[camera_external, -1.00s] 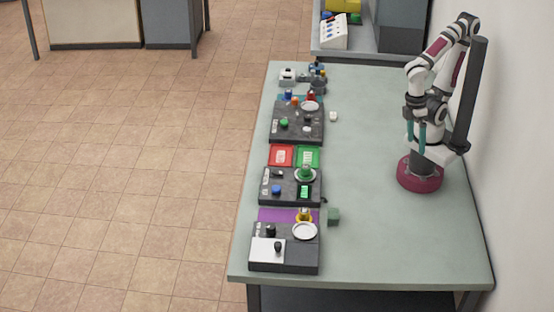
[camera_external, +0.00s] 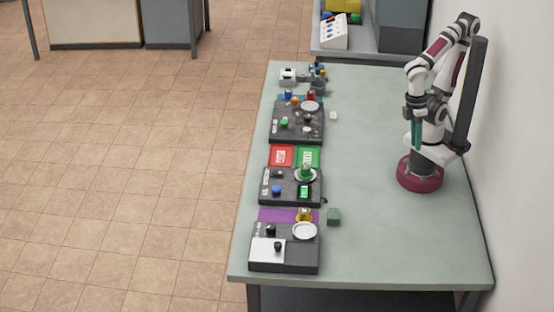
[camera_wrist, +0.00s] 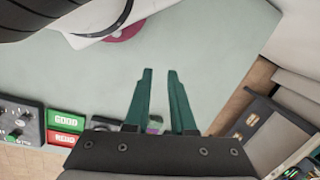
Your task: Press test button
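No button can be picked out as the test button, since the panel lettering is too small to read. The far dark panel (camera_external: 297,134) has a green button (camera_external: 284,122) and other small controls. The middle dark panel (camera_external: 290,197) has a blue button (camera_external: 276,189), a green knob on a pale disc (camera_external: 306,172) and a lit green display (camera_external: 304,191). My gripper (camera_external: 417,135) hangs near my base, well right of the panels. Its teal fingers (camera_wrist: 160,76) are apart and empty.
A green cube (camera_external: 333,216) and small white block (camera_external: 333,115) sit on the pale table (camera_external: 375,240). The table's middle is clear. A wall (camera_external: 510,150) stands close behind my arm.

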